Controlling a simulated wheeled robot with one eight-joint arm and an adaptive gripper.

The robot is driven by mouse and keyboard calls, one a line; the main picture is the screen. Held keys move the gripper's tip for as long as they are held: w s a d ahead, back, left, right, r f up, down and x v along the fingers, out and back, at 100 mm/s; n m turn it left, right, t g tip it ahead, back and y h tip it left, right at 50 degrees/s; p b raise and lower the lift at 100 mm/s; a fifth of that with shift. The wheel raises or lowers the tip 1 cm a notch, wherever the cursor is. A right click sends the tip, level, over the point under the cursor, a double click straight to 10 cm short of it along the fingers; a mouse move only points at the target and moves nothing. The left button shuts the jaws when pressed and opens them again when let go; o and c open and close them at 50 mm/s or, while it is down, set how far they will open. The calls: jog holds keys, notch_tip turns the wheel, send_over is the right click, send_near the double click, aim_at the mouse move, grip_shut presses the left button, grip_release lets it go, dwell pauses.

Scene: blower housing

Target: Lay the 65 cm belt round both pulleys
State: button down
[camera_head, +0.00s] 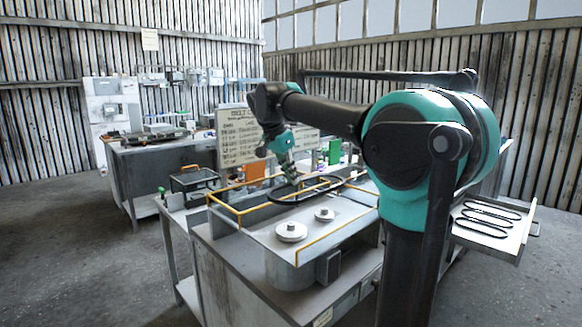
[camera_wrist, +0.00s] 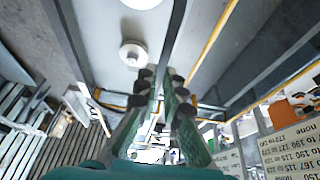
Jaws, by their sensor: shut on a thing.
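My gripper (camera_head: 289,176) is shut on a black belt (camera_head: 284,202) and holds it as a loop over the blower housing (camera_head: 345,229). It also shows in the wrist view (camera_wrist: 160,95), where the belt (camera_wrist: 177,35) runs up from between the fingers. Two pale pulleys stand on the housing's top: a larger one (camera_head: 291,232) at the near left and a smaller one (camera_head: 324,214) at the back right. The loop is behind the pulleys in the head view and around neither. In the wrist view, the smaller pulley (camera_wrist: 132,53) is left of the belt, apart from it.
Yellow rails (camera_head: 325,242) edge the housing. A lettered board (camera_head: 239,136) and an orange object (camera_head: 254,171) stand behind it. An open drawer (camera_head: 520,234) at the right holds several black belts (camera_head: 487,218). A black-framed box (camera_head: 195,181) sits on the left.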

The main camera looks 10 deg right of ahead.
jog(key=shift+f, duration=5.1)
jog(key=shift+s+a, duration=0.1)
jog(key=shift+s, duration=0.05)
jog(key=shift+f, duration=1.05)
jog(key=c, duration=1.6)
grip_release()
jog(key=shift+r, duration=0.15)
jog(key=shift+r, duration=3.6)
